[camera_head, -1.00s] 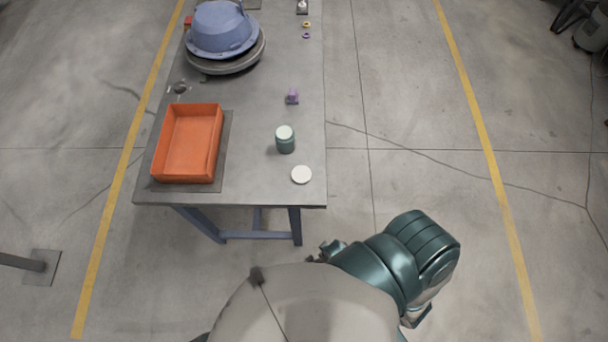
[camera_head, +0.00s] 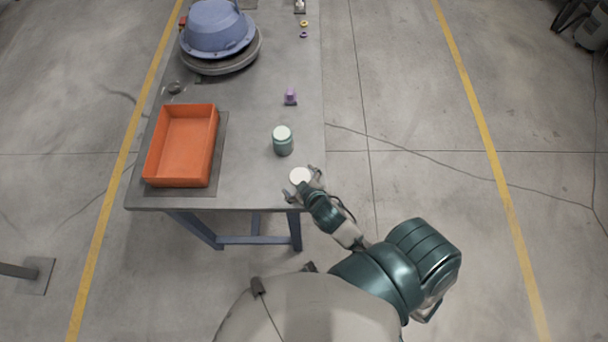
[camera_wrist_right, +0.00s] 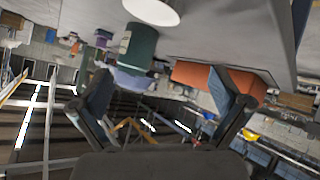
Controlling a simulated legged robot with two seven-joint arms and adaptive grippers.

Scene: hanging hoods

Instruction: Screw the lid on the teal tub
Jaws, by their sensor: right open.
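The teal tub (camera_head: 283,144) stands upright on the table with a pale top; it also shows in the right wrist view (camera_wrist_right: 138,46). The round white lid (camera_head: 299,176) lies flat on the table near its front right corner, in front of the tub and apart from it. The lid also shows at the top edge of the right wrist view (camera_wrist_right: 152,11), partly cut off. My right gripper (camera_head: 303,184) is open and empty, its fingers spread at the near side of the lid. Whether they touch it I cannot tell. My left gripper is not in view.
An orange tray (camera_head: 149,165) sits on the left of the table (camera_head: 246,188). A purple piece (camera_head: 290,97) is behind the tub. A blue hood part (camera_head: 216,28) on a round grey base fills the far left. Table space between tray and tub is clear.

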